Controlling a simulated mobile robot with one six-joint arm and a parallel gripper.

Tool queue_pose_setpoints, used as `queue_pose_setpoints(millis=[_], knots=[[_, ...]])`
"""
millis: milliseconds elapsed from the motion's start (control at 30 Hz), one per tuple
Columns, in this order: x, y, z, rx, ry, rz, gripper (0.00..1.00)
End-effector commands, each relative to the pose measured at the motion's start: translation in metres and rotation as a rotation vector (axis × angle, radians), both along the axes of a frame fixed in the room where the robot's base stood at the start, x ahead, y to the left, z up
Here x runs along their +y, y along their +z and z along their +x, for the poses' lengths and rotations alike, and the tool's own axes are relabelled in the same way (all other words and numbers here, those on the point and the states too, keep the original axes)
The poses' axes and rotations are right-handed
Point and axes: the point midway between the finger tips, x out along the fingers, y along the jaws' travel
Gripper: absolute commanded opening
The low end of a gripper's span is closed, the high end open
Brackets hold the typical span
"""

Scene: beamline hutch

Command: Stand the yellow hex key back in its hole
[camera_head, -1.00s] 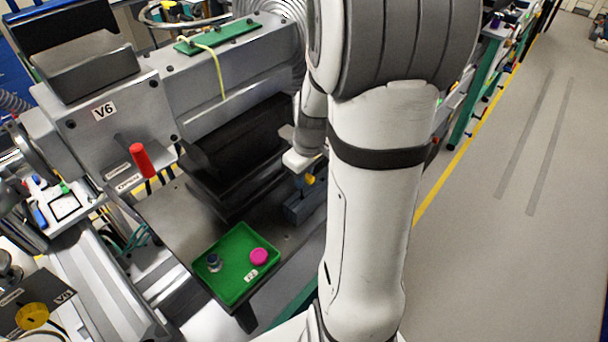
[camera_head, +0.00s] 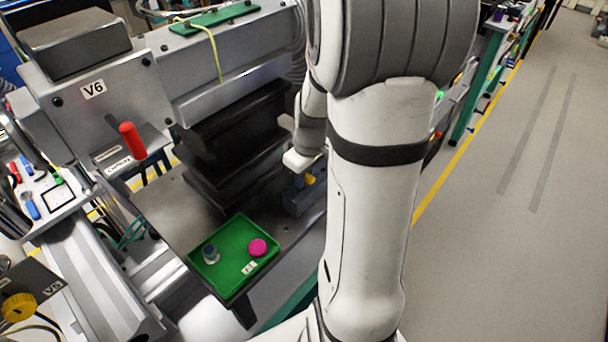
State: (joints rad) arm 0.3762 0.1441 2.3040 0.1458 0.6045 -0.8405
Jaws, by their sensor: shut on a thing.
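A small yellow piece (camera_head: 311,179), which may be the yellow hex key, shows just below the white end of my wrist. It appears at the top of a small blue-grey block (camera_head: 301,203) on the bench. I cannot tell whether it stands in the block or hangs above it. A small blue piece (camera_head: 298,184) is beside it on the left. No hole can be made out. My arm covers the right of this area, and my gripper's fingers are hidden behind it, so their hold does not show.
A green tray (camera_head: 215,279) with a pink round piece (camera_head: 257,248) and a grey-blue piece (camera_head: 210,254) lies left of the block. A black stepped body (camera_head: 230,140) stands behind. A red handle (camera_head: 132,140) juts out at left. Open floor (camera_head: 530,220) lies right.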

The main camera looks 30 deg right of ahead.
Motion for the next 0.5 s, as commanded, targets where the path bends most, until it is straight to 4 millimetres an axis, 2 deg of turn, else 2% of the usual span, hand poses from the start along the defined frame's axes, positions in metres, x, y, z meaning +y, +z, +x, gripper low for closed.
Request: queue_pose_setpoints(millis=[233,267,500], knots=[[-0.0002,-0.0012,0.0,0.0,0.0,0.0,0.0],[-0.0002,-0.0012,0.0,0.0,0.0,0.0,0.16],[-0.0003,-0.0011,0.0,0.0,-0.001,0.0,0.36]])
